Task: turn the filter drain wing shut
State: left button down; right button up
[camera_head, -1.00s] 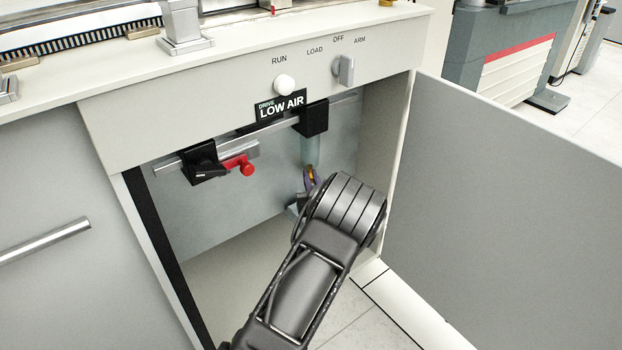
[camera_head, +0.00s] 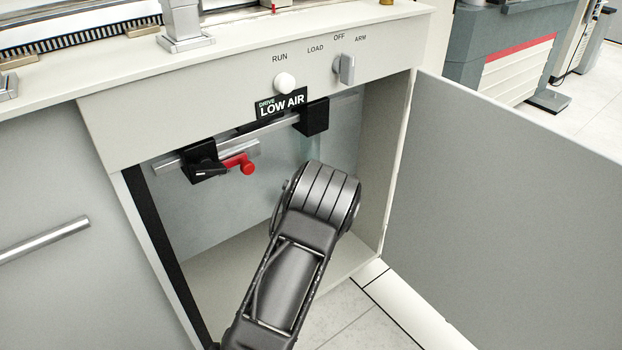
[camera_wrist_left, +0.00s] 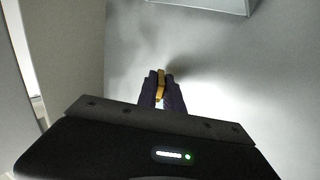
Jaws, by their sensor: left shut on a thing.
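The filter (camera_head: 312,118) hangs on the rail inside the open cabinet, a black block with a pale clear bowl (camera_head: 308,148) below it. The yellow drain wing (camera_wrist_left: 161,85) stands between the dark purple fingers of my left gripper (camera_wrist_left: 161,80) in the left wrist view. The fingers are shut on it, one on each side. In the head view, my own left wrist hides the fingers, the wing and the lower bowl. How far the wing is turned cannot be told. My right gripper is not in view.
A black valve (camera_head: 203,162) with a red handle (camera_head: 240,162) sits on the rail to the left. A LOW AIR sign (camera_head: 281,104) hangs above the rail. The open door (camera_head: 510,190) stands at the right. The cabinet floor (camera_head: 228,265) is clear on the left.

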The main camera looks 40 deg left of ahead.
pick_arm(q)
jog(key=shift+s+a+m+t+h+b, duration=0.15)
jog(key=shift+m+t+h+b, duration=0.35)
jog(key=shift+m+h, duration=1)
jog(key=shift+w+a+m+t+h+b, duration=0.15)
jog(key=shift+m+t+h+b, duration=0.55)
jog(key=shift+h, duration=1.35)
jog(key=shift+s+a+m+t+h+b, duration=0.15)
jog(key=shift+a+m+t+h, duration=0.15)
jog(key=shift+m+h, duration=1.3)
jog(key=shift+h, duration=0.35)
jog(key=c, duration=1.5)
grip_release()
jog(key=shift+d, duration=0.1)
jog(key=shift+s+p, duration=0.65)
jog(key=shift+s, duration=3.25)
